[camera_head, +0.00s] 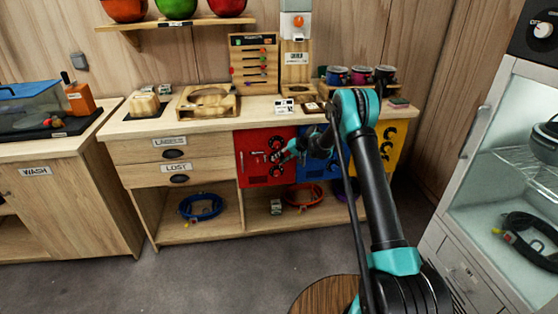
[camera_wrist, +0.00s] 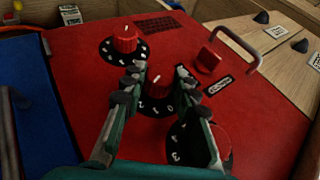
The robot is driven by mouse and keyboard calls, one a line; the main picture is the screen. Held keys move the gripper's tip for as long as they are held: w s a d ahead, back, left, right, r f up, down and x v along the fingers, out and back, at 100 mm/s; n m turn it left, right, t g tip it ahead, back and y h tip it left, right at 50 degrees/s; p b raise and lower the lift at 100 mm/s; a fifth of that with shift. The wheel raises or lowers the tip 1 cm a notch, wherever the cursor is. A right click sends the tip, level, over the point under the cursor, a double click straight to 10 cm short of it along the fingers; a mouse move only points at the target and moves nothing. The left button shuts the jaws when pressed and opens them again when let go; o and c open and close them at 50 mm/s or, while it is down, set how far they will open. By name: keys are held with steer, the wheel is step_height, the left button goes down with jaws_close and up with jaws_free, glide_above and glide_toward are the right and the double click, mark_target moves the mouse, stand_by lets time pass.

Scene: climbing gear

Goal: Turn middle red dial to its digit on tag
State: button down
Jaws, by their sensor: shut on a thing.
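The red panel (camera_head: 246,140) is the front of a cabinet under the workbench; it fills most of the wrist view (camera_wrist: 90,110). It carries three red dials on black digit rings. The middle dial (camera_wrist: 156,101) sits between the fingers of my gripper (camera_wrist: 160,84), which is shut on it; the fingers hide its sides and part of its ring. The upper dial (camera_wrist: 126,38) and the lower dial (camera_wrist: 220,142) stand free, the lower one partly behind a finger. A small white tag (camera_wrist: 70,15) with dark marks lies beyond the panel's top edge; I cannot read it surely.
A red knob (camera_wrist: 208,60), a dark label (camera_wrist: 218,85) and a metal handle (camera_wrist: 238,50) are beside the dials. A blue panel (camera_wrist: 35,100) adjoins the red one. The bench top (camera_head: 228,117) holds wooden racks and cups. The floor (camera_head: 220,270) in front is clear.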

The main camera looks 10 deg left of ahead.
steer(key=shift+d+y, duration=0.1)
steer(key=shift+y, duration=0.4)
steer(key=c, duration=1.1)
jaws_free()
steer(key=shift+c, duration=0.2)
steer(key=v, duration=1.2)
steer(key=shift+w, duration=0.1)
